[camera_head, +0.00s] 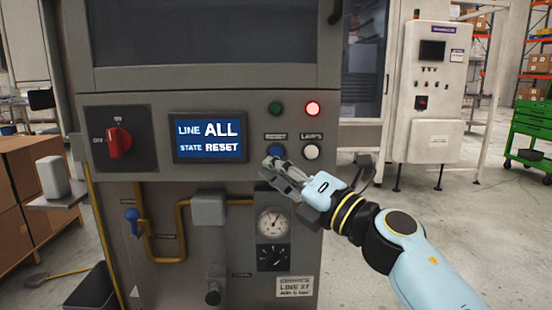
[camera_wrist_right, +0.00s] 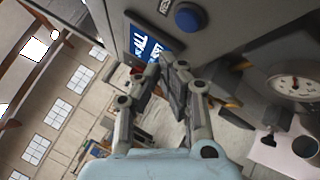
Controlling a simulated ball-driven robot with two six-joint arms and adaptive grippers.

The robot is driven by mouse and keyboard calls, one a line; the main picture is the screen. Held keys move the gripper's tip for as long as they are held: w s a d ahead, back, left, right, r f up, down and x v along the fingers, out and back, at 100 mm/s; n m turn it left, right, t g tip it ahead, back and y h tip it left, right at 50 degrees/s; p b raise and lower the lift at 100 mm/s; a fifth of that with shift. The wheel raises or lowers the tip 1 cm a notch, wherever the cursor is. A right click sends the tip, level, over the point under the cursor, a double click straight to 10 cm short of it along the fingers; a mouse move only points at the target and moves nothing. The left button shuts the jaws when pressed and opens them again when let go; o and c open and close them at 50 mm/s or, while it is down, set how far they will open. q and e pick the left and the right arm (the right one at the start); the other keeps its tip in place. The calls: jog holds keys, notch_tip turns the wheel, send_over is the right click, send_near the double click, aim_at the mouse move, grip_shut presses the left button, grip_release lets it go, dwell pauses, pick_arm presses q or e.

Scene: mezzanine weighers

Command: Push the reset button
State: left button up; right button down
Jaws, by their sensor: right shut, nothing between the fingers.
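A blue round button (camera_head: 275,150) sits on the grey machine panel, under a small label I cannot read clearly. It also shows in the right wrist view (camera_wrist_right: 188,17), near the top and beyond the fingertips. My right gripper (camera_head: 270,166) is shut and empty, just below the blue button in the head view. In the right wrist view its fingers (camera_wrist_right: 168,66) meet, with a visible offset from the button; I see no contact. The screen (camera_head: 208,137) reads "LINE ALL STATE RESET". My left gripper is not in view.
A white button (camera_head: 311,151) labelled "LAMPS" sits right of the blue one. Above are a dark green lamp (camera_head: 275,108) and a lit red lamp (camera_head: 312,108). A red rotary switch (camera_head: 120,142) is at left. A gauge (camera_head: 272,222) and yellow pipe (camera_head: 165,255) are below.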

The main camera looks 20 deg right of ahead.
aim_at(276, 153)
jog(key=shift+w+d, duration=0.2)
jog(key=shift+w, duration=0.4)
jog(key=shift+w+d, duration=0.15)
jog(key=shift+w, duration=0.45)
jog(key=shift+w, duration=0.1)
dwell(0.5)
jog(key=shift+w+d, duration=0.1)
jog(key=shift+w, duration=0.2)
jog(key=shift+w+d, duration=0.1)
jog(key=shift+w, duration=0.3)
dwell(0.7)
jog(key=shift+s+a+p, duration=0.2)
jog(key=shift+s+p, duration=0.1)
jog(key=shift+s, duration=0.55)
